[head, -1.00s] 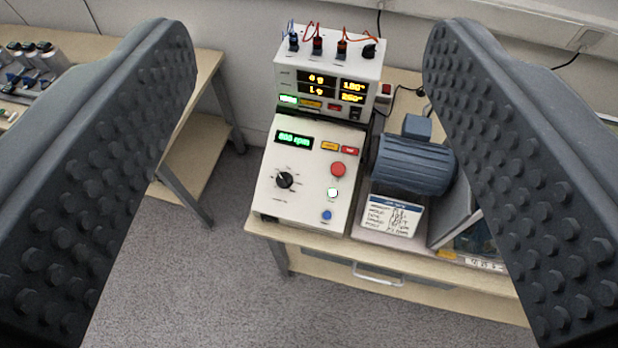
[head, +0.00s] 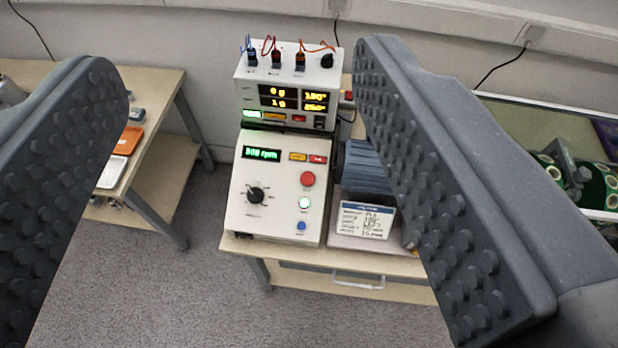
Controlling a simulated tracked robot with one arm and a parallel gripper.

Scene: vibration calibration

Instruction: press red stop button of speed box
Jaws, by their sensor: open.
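The speed box (head: 277,219) is a white box with a sloped front panel on the wooden table. Its green display seems to read about 800 rpm, though the digits are slightly blurred. The red stop button (head: 308,179) is round and sits on the right of the panel. Below it are a lit white-green button (head: 305,203) and a blue button (head: 301,226). A black knob (head: 256,195) is on the left. My gripper (head: 240,70) is open and empty, its two studded fingers framing the box from left and right. No finger covers the red button.
A white display unit (head: 285,92) with cables on top stands behind the speed box. A blue motor (head: 366,167) and a label card (head: 363,221) are to the right, partly behind my right finger. Another table (head: 165,105) stands left, with grey floor between.

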